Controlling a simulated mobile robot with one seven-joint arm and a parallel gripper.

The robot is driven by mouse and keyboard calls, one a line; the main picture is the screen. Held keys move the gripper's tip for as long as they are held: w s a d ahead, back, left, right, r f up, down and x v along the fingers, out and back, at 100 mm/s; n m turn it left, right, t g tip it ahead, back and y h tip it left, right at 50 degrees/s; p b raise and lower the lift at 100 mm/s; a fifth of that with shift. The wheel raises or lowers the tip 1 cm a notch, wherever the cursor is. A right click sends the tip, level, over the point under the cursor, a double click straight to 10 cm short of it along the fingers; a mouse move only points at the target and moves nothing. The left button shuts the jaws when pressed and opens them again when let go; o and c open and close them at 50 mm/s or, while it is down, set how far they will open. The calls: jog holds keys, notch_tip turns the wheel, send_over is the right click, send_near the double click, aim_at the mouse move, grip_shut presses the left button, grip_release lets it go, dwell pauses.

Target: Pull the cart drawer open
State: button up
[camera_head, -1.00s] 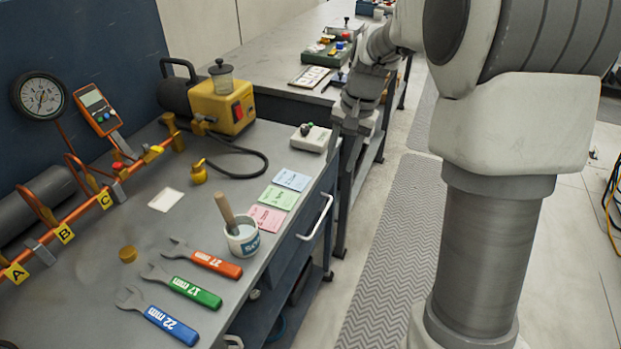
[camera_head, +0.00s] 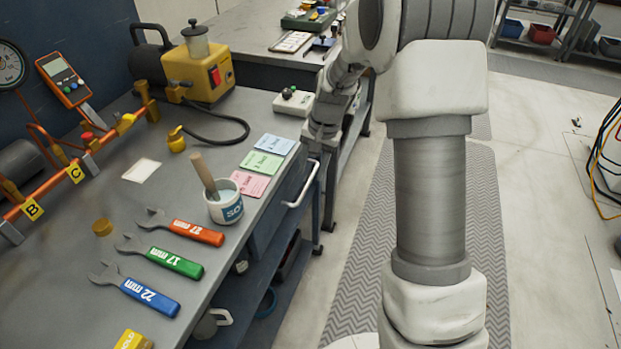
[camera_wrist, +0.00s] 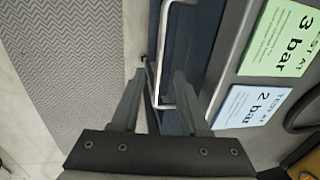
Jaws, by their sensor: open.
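The cart's blue drawer front (camera_head: 266,225) is below the grey worktop, and it looks flush with the cart. Its pale bar handle (camera_head: 303,186) stands out at the right side, beside my gripper (camera_head: 314,152). In the wrist view, the handle (camera_wrist: 164,62) runs between the two spread fingers of my gripper (camera_wrist: 161,74). The fingers are open, with a gap visible on the handle's left side. Whether either finger touches the handle cannot be told. In the head view, the fingertips are small and hard to make out.
The worktop (camera_head: 150,190) carries wrenches, a white cup (camera_head: 225,206) with a brush or pestle, coloured cards (camera_head: 262,164) and a yellow pump (camera_head: 197,75). A second bench (camera_head: 262,50) stands behind. Patterned matting (camera_head: 360,260) and clear floor lie right of the cart.

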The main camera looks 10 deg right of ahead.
jog(key=shift+w+a+f, duration=0.15)
jog(key=shift+a+f, duration=0.05)
jog(key=shift+f, duration=0.85)
grip_shut()
dwell(0.7)
